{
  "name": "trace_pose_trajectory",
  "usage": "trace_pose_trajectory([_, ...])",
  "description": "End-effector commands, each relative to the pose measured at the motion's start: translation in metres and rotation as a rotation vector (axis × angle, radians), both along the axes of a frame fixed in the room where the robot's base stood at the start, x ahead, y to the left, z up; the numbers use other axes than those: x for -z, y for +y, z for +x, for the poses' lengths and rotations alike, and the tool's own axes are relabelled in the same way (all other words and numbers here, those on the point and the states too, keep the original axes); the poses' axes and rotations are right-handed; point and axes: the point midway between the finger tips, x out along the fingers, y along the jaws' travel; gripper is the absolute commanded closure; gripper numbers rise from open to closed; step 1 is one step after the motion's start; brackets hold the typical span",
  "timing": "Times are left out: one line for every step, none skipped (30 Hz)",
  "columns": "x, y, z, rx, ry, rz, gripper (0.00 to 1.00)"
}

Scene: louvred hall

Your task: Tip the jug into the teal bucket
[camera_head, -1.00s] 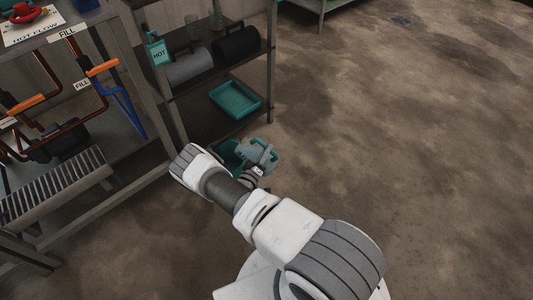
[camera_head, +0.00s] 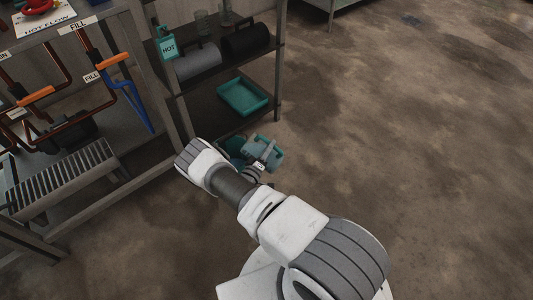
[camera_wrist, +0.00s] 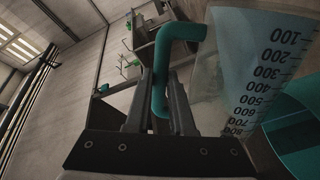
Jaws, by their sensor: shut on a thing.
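The jug (camera_head: 270,154) is pale, see-through teal and hangs low beyond my forearm in the head view. In the wrist view the jug (camera_wrist: 245,65) shows a black scale with its figures upside down, and it looks strongly tilted. My gripper (camera_wrist: 160,95) is shut on the jug's teal handle (camera_wrist: 178,33). The teal bucket (camera_head: 236,146) stands on the floor just left of the jug, partly hidden by the jug and my arm. A teal curved surface, apparently the bucket (camera_wrist: 303,150), fills the wrist view's lower right. I cannot tell whether liquid is flowing.
A shelf rack behind holds a teal tray (camera_head: 243,97), a grey cylinder (camera_head: 198,62), a black cylinder (camera_head: 246,39) and a jug tagged HOT (camera_head: 168,45). A bench with pipes and a slatted step (camera_head: 65,175) stands left. The floor (camera_head: 420,150) at right is clear.

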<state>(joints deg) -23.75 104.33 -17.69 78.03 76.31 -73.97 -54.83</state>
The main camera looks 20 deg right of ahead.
Motion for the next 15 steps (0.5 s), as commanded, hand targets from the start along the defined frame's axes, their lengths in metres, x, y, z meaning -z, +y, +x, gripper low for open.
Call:
trace_pose_trajectory([-0.0018,-0.0002,0.0009,0.000,-0.004,-0.002,1.00])
trace_pose_trajectory([-0.0018,-0.0002,0.0009,0.000,-0.004,-0.002,1.00])
trace_pose_trajectory([-0.0018,-0.0002,0.0009,0.000,-0.004,-0.002,1.00])
trace_pose_trajectory([-0.0018,-0.0002,0.0009,0.000,-0.004,-0.002,1.00])
trace_pose_trajectory([-0.0018,-0.0002,0.0009,0.000,-0.004,-0.002,1.00])
trace_pose_trajectory([-0.0017,0.0002,0.0013,-0.001,-0.002,-0.005,1.00])
trace_pose_trajectory([-0.0016,0.0008,0.0021,-0.001,0.004,-0.009,1.00])
trace_pose_trajectory([-0.0013,0.0017,0.0031,-0.001,0.014,-0.017,1.00])
trace_pose_trajectory([-0.0010,0.0030,0.0044,-0.001,0.027,-0.028,1.00])
trace_pose_trajectory([-0.0008,0.0037,0.0052,0.000,0.037,-0.037,1.00])
trace_pose_trajectory([-0.0007,0.0042,0.0058,0.000,0.045,-0.043,1.00])
trace_pose_trajectory([-0.0005,0.0048,0.0063,0.000,0.052,-0.050,1.00])
trace_pose_trajectory([-0.0004,0.0049,0.0065,0.000,0.055,-0.051,1.00])
trace_pose_trajectory([-0.0005,0.0050,0.0066,0.000,0.055,-0.052,1.00])
trace_pose_trajectory([-0.0004,0.0049,0.0065,0.000,0.055,-0.052,1.00])
